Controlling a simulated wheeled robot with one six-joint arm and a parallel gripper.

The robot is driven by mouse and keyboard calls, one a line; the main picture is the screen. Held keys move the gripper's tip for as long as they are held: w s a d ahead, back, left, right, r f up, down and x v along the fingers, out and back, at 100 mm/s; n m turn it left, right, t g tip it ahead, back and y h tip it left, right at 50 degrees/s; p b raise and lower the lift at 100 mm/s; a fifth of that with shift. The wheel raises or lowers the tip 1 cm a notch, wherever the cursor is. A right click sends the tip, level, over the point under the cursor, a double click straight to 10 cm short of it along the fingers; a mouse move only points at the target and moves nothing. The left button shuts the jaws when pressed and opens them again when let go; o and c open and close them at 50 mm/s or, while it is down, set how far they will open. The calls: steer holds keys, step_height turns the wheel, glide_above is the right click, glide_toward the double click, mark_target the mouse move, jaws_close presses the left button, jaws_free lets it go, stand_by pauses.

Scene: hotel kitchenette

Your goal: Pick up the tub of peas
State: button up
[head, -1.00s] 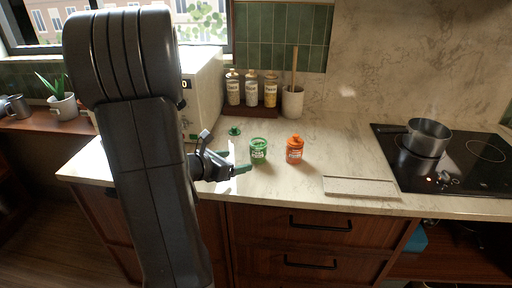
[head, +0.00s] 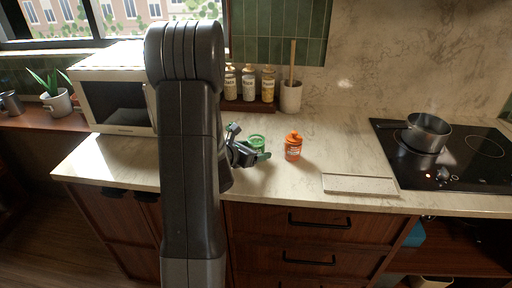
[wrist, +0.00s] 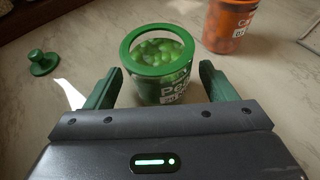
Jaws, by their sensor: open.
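The tub of peas (wrist: 160,82) is a clear tub with a green rim and a label, standing upright on the counter with green peas showing through its open top. In the head view the tub (head: 257,142) is partly hidden behind my gripper (head: 250,148). In the wrist view my gripper (wrist: 154,90) is open, with one green finger on each side of the tub's near, lower part. A gap shows at the right finger; I cannot tell whether the left finger touches the tub. A green knobbed lid (wrist: 42,64) lies on the counter to the left.
An orange tub (head: 293,147) stands close to the right of the peas. Several bottles (head: 249,84) and a utensil crock (head: 290,97) stand behind. A microwave (head: 115,95) is left, a pale board (head: 360,184) and a hob with a pot (head: 428,132) right.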

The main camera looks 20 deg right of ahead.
steer(key=shift+w+d+f, duration=0.2)
steer(key=shift+d, duration=0.35)
steer(key=c, duration=1.1)
steer(key=shift+r, duration=0.1)
